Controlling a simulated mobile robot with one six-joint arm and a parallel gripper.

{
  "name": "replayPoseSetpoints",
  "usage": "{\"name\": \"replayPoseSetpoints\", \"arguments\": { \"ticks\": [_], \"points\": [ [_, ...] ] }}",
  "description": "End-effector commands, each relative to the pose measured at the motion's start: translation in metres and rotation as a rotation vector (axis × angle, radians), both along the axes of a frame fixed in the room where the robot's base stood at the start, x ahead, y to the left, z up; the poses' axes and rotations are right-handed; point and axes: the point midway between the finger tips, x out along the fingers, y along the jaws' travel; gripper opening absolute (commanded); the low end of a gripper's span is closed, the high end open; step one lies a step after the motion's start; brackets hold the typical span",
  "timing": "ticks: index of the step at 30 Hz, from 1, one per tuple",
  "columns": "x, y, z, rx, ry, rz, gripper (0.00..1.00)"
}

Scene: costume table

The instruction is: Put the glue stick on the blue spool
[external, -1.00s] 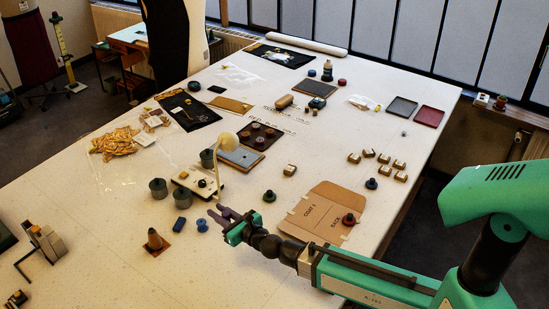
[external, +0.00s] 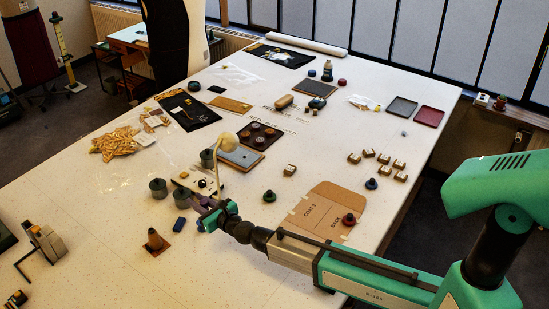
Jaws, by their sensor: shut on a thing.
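My gripper (external: 206,208) is low over the near left part of the table, shut on a dark purple thing that I take to be the glue stick (external: 201,201). It is small and partly covered by the jaws. The blue spool (external: 201,226) stands on the table just below my gripper in the picture, and the jaws partly hide it. Whether the glue stick touches the spool I cannot tell.
A dark blue block (external: 180,224) is just left of the spool. The table front is clear.

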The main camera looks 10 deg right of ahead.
Motion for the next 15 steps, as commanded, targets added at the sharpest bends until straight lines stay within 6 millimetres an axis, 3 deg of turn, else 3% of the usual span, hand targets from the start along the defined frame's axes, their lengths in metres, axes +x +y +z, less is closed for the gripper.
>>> {"name": "replayPoseSetpoints", "arguments": {
  "ticks": [6, 15],
  "points": [
    [0.016, 0.015, -0.002, 0.0, 0.0, 0.0, 0.0],
    [0.019, 0.017, -0.003, 0.0, 0.0, 0.0, 0.0]
  ]
}}
